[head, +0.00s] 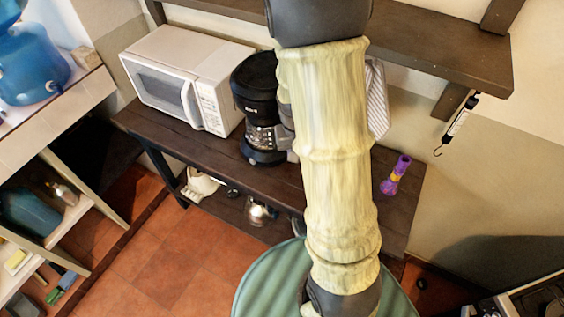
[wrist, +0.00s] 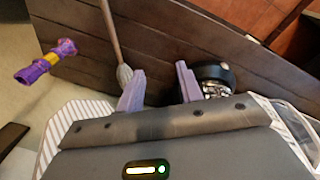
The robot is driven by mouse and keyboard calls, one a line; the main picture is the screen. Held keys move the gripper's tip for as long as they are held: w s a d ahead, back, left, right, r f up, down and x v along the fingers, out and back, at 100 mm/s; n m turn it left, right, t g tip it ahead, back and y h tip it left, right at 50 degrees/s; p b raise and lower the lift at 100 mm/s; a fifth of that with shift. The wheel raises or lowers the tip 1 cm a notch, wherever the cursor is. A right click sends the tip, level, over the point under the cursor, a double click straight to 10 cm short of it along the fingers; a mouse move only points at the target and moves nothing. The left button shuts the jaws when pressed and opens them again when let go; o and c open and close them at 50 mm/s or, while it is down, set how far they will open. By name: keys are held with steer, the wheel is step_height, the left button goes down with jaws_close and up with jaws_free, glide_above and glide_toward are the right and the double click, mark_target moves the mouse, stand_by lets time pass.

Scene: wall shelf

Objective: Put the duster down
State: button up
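What looks like the duster (wrist: 112,38), a thin brown stick with a grey bristly end, shows in the wrist view over the dark wooden shelf top. Its grey end is close beside the left finger of my gripper (wrist: 160,88); I cannot tell if they touch. The two lavender fingers are apart, with only shelf boards visible between them. In the head view my arm hides the gripper's fingers and the duster. The dark wooden shelf (head: 270,180) runs along the wall beneath my arm.
A black coffee maker (head: 258,105) and a white microwave (head: 185,78) stand left of my arm. An upper shelf (head: 440,50) crosses above.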

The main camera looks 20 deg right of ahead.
steer(key=s+a+r+n+t+y, duration=0.1)
steer(key=s+a+r+n+t, duration=0.1)
steer(key=s+a+r, duration=0.4)
steer(key=shift+s+a+r+n+y, duration=0.3)
steer(key=shift+a+r+n, duration=0.3)
steer(key=shift+a, duration=0.65)
steer(key=shift+c, duration=0.3)
steer(key=shift+c, duration=0.5)
